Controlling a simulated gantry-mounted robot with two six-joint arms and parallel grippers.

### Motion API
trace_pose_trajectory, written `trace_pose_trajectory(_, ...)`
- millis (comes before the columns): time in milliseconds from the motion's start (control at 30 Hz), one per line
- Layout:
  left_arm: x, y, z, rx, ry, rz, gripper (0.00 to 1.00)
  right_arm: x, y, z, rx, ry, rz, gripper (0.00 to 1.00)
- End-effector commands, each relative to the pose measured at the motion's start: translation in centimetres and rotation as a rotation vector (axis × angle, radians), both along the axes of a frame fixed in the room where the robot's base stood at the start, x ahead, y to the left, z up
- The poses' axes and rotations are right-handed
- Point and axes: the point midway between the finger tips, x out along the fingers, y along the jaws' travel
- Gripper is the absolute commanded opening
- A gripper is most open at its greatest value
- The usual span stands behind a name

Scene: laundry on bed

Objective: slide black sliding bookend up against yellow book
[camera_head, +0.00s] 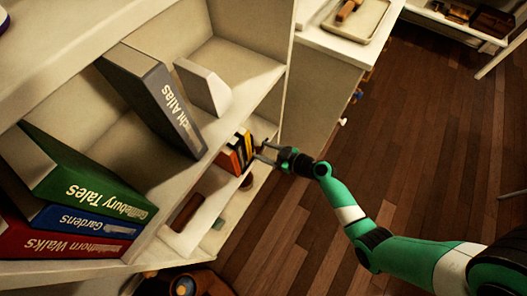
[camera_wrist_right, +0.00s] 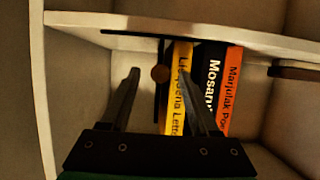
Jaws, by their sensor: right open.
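The black sliding bookend (camera_wrist_right: 161,100) hangs upright below a dark rail on the shelf in the right wrist view, with a round brown knob (camera_wrist_right: 160,74) on it. The yellow book (camera_wrist_right: 178,92) stands just to its right. I cannot tell if they touch. My right gripper (camera_wrist_right: 158,75) is open, with one finger left of the bookend and the other in front of the yellow book. The knob shows between the fingertips. In the head view my right gripper (camera_head: 262,152) is beside the small book row; the bookend is hard to make out there. My left gripper is not in view.
A black book (camera_wrist_right: 209,85) and an orange book (camera_wrist_right: 230,90) stand right of the yellow one. The shelf board (camera_wrist_right: 95,22) runs close above the gripper. Shelf space left of the bookend is empty. Larger books, including a green one (camera_head: 90,190), lie nearer in the head view.

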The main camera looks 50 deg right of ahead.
Motion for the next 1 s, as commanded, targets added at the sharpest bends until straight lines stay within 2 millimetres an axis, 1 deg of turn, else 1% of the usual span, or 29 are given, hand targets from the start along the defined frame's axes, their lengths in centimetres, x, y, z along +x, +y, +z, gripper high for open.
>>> trace_pose_trajectory(100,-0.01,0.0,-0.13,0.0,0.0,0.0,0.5,0.35,0.12,-0.19,0.001,0.001,0.001,0.62)
trace_pose_trajectory(267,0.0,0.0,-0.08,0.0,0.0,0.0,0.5,0.33,0.09,-0.14,0.0,0.001,0.0,0.62)
trace_pose_trajectory(300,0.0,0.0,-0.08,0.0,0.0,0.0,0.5,0.33,0.08,-0.14,0.0,0.001,0.0,0.58)
trace_pose_trajectory(367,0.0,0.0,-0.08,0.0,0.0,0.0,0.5,0.32,0.08,-0.14,0.0,0.001,0.0,0.47)
trace_pose_trajectory(500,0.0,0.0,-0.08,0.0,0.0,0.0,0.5,0.31,0.08,-0.13,0.0,0.001,0.0,0.22)
trace_pose_trajectory(567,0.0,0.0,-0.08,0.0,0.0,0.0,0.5,0.31,0.08,-0.13,0.0,0.001,0.0,0.11)
trace_pose_trajectory(600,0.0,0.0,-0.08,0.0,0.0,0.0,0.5,0.31,0.08,-0.13,0.0,0.001,0.0,0.04)
trace_pose_trajectory(633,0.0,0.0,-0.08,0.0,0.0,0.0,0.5,0.31,0.08,-0.13,0.0,0.001,0.0,0.0)
trace_pose_trajectory(1000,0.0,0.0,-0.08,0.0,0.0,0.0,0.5,0.31,0.07,-0.13,0.0,0.001,0.0,0.0)
